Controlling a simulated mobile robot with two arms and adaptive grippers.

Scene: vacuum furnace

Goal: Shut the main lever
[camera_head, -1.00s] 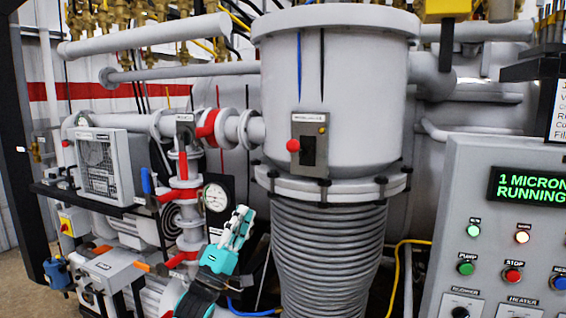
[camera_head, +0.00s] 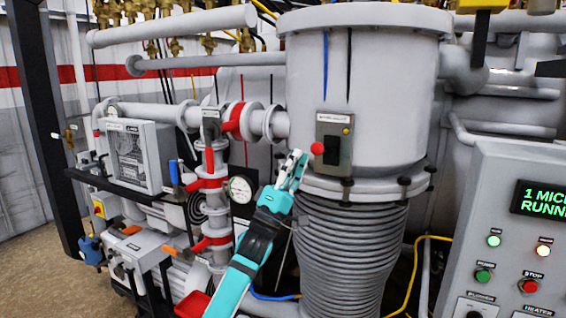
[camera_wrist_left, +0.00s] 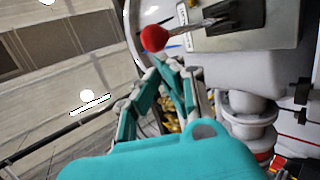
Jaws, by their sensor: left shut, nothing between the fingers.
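The main lever is a red round knob (camera_head: 317,148) on a small grey switch plate (camera_head: 346,128), fixed to the front of the big grey cylinder. The knob also shows in the left wrist view (camera_wrist_left: 155,38), on a thin metal shaft, near the top. My left gripper (camera_head: 297,158) is shut and empty, just left of and slightly below the knob. In the left wrist view, the left gripper's fingertips (camera_wrist_left: 168,66) meet just below the knob. A small gap seems to separate them, but I cannot tell for sure. My right gripper is not in view.
Grey pipes with red clamps (camera_head: 233,120) and a round gauge (camera_head: 240,190) stand left of my arm. The control panel (camera_head: 485,215) with lit buttons is at the right. A ribbed bellows (camera_head: 345,250) is below the cylinder.

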